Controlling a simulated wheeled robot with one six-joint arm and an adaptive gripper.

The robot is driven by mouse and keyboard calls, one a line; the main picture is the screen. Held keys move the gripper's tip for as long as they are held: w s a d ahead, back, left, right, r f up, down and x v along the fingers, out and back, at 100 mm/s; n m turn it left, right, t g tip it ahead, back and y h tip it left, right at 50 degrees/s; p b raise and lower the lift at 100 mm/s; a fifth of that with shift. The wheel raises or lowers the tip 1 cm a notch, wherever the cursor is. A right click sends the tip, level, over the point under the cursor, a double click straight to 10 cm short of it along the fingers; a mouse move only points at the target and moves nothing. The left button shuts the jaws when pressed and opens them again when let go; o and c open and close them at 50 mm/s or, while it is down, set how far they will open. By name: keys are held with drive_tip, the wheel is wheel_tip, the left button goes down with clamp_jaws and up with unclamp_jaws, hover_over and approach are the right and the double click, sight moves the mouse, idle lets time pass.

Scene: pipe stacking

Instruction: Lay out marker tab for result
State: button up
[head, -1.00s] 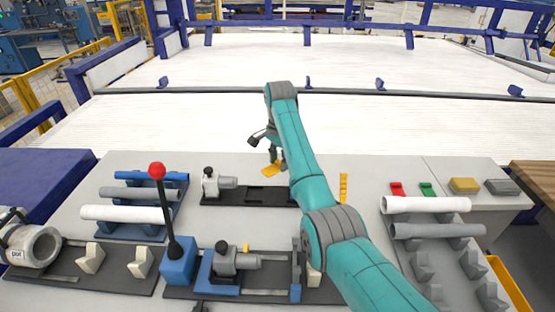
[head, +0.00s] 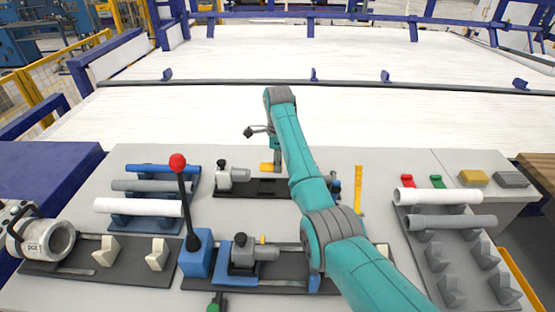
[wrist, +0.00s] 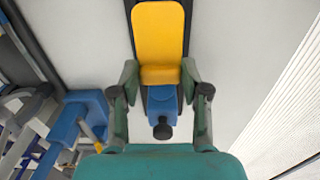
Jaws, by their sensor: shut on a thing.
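My gripper (wrist: 159,76) is shut on a yellow marker tab (wrist: 160,32), which has a flat plate and a raised block between the fingers. In the head view the yellow tab (head: 267,167) shows at the far edge of the bench, just behind the dark fixture plate (head: 267,187). My arm partly hides the gripper there, and whether the tab touches the surface is unclear.
White pipe (head: 440,196) and grey pipe (head: 450,222) lie on the right rack. More pipes, including a white one (head: 138,207), lie on the left rack. A red-knobbed lever (head: 178,163) stands up at the front. A yellow strip (head: 358,190) lies right of my arm.

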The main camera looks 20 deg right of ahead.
sight(278, 187)
drive_tip(key=shift+f, duration=3.85)
drive_tip(key=shift+f, duration=0.4)
drive_tip(key=o, duration=1)
wheel_tip(278, 187, up, 12)
